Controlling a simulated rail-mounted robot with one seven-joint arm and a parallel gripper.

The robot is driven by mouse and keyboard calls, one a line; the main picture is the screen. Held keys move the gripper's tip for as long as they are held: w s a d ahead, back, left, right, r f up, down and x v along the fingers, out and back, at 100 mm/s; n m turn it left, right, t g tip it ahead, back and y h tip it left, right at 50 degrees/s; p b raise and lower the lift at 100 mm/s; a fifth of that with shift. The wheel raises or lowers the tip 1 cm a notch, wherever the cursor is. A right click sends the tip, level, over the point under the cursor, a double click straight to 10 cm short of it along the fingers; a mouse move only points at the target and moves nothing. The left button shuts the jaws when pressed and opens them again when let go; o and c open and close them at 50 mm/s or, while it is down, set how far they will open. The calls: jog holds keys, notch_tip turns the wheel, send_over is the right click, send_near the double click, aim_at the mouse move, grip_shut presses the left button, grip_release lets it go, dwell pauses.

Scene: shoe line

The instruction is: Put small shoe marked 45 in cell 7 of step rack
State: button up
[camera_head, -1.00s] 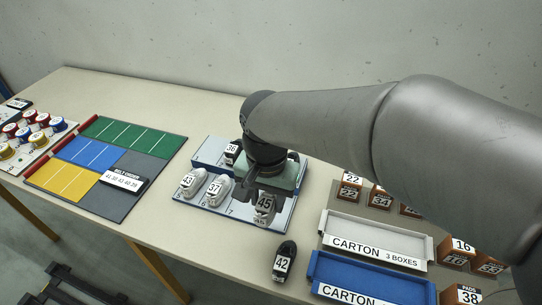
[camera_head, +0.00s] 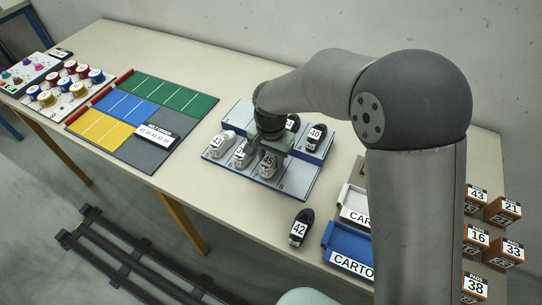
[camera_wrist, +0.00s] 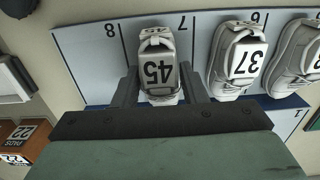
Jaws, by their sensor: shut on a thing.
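The small grey shoe marked 45 (camera_head: 268,166) is between the fingers of my gripper (camera_head: 265,148), which is shut on it. In the wrist view the shoe marked 45 (camera_wrist: 158,72) lies between the lines of cell 7, with my gripper's fingers (camera_wrist: 160,80) on both sides. I cannot tell whether its sole touches the step. The step rack (camera_head: 295,183) has a light grey front step and a blue-edged back step. The shoe marked 37 (camera_wrist: 238,62) is in cell 6, close beside my finger. Cell 8 (camera_wrist: 90,65) is empty.
The shoe marked 43 (camera_head: 219,144) stands at the left end of the front step. A shoe marked 40 (camera_head: 316,137) and another dark shoe (camera_head: 292,122) are on the back step. A black shoe marked 42 (camera_head: 301,228) lies on the table before the blue carton tray (camera_head: 345,243).

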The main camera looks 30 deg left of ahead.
aim_at(271, 156)
jog(key=shift+f, duration=0.25)
jog(key=shift+f, duration=0.1)
jog(key=shift+f, duration=0.15)
jog(key=o, duration=1)
jog(key=shift+c, duration=0.2)
notch_tip(271, 156, up, 13)
jog(key=shift+f+b, duration=0.2)
jog(key=shift+b, duration=0.25)
